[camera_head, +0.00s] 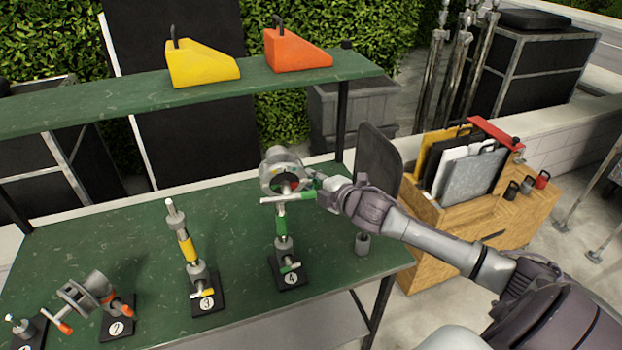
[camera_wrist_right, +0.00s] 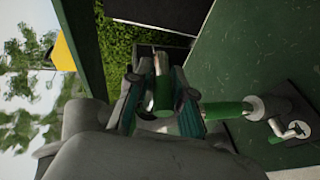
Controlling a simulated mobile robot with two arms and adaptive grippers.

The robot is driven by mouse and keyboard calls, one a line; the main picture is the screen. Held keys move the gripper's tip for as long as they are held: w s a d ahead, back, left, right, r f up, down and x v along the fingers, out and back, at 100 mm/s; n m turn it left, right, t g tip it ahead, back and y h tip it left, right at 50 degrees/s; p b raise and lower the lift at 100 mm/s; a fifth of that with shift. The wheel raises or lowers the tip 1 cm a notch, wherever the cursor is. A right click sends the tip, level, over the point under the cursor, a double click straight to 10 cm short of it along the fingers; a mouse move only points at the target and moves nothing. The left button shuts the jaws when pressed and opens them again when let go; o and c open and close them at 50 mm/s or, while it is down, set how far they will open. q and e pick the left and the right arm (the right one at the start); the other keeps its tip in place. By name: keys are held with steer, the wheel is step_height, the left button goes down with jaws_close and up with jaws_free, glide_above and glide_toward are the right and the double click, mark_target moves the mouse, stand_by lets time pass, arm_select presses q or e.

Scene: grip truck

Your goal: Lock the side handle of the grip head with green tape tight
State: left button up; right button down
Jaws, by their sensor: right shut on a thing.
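The grip head with green tape (camera_head: 283,170) sits on top of the post with green tape (camera_head: 281,226) on the base marked 4. Its side handle (camera_head: 275,199) is a silver bar with a green end, lying roughly level in the head view. My right gripper (camera_head: 322,190) reaches in from the right and is shut on the green end. In the right wrist view, the green handle end (camera_wrist_right: 162,93) is between the two fingers of my right gripper (camera_wrist_right: 160,110). The gripper partly hides the right side of the head. My left gripper is not in view.
Stand 3 with yellow tape (camera_head: 187,250) and stand 2 with orange tape (camera_head: 90,295) are to the left on the green table (camera_head: 130,235). A small grey cup (camera_head: 362,244) is right of stand 4. A green shelf (camera_head: 130,100) with yellow and orange wedges runs above.

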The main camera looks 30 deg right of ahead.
steer(key=g, duration=0.1)
steer(key=m+g, duration=0.1)
steer(key=g, duration=0.1)
steer(key=shift+w+d+r+g+y, duration=0.1)
steer(key=shift+d+r+g+y, duration=0.1)
steer(key=shift+g+y, duration=0.1)
steer(key=g, duration=0.3)
steer(key=shift+a+f+m+y, duration=0.15)
steer(key=shift+m+y, duration=0.15)
steer(key=shift+y, duration=0.1)
steer(key=g+y, duration=0.1)
steer(key=g, duration=0.3)
steer(key=shift+a+m, duration=0.1)
steer(key=shift+m, duration=0.3)
steer(key=shift+f+g+y, duration=0.15)
steer(key=shift+g+y, duration=0.25)
steer(key=shift+g, duration=0.7)
steer(key=shift+s+m, duration=0.2)
steer(key=shift+m, duration=0.1)
steer(key=c, duration=1)
jaws_free()
steer(key=shift+w, duration=0.1)
